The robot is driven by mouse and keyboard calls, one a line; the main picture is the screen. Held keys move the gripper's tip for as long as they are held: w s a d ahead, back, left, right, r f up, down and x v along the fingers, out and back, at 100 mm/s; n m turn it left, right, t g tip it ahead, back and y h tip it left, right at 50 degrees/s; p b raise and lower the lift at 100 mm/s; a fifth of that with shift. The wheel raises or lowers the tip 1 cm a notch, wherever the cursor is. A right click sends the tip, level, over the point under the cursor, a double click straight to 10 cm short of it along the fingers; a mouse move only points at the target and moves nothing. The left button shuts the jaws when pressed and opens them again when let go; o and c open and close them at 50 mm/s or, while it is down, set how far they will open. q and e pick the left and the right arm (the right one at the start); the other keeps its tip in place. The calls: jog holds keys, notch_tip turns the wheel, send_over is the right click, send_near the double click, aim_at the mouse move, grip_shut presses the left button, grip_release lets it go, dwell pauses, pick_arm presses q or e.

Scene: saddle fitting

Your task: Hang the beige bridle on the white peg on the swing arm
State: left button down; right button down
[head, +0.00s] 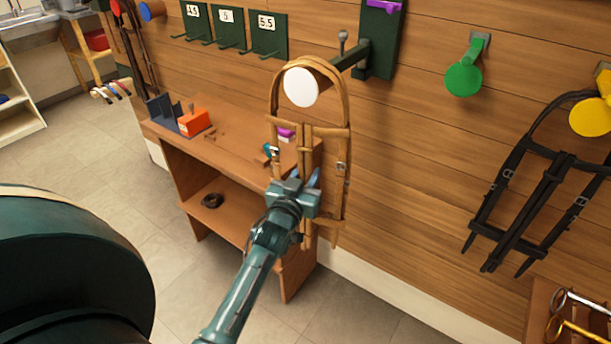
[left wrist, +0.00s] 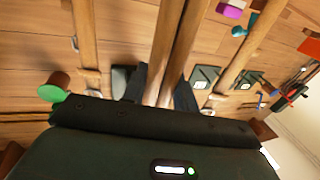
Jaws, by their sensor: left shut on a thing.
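The beige bridle (head: 345,135) hangs upright in the head view. Its top strap arches over the white peg (head: 301,87), whose round face shows inside the loop. I cannot tell whether the strap rests on the peg. The peg is at the end of the dark green swing arm (head: 350,57), which stands out from the wall. My left gripper (head: 296,186) is shut on the bridle's middle straps, below the peg. In the left wrist view, the straps (left wrist: 176,45) run up between the dark fingers (left wrist: 157,88). My right gripper is not in view.
A wooden bench (head: 240,150) with an orange box (head: 194,122) stands behind and left of the bridle. A green peg (head: 463,79) and a black bridle (head: 535,200) on a yellow peg (head: 590,117) are on the wall at right. Numbered dark green racks (head: 268,35) hang at upper left.

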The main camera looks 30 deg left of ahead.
pick_arm(q)
jog(key=shift+s+d+f, duration=0.1)
jog(key=shift+f, duration=0.55)
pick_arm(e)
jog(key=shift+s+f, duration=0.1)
pick_arm(q)
jog(key=c, duration=1.5)
grip_release()
jog(key=o, duration=0.5)
jog(key=shift+r, duration=0.2)
jog(key=shift+f, duration=0.1)
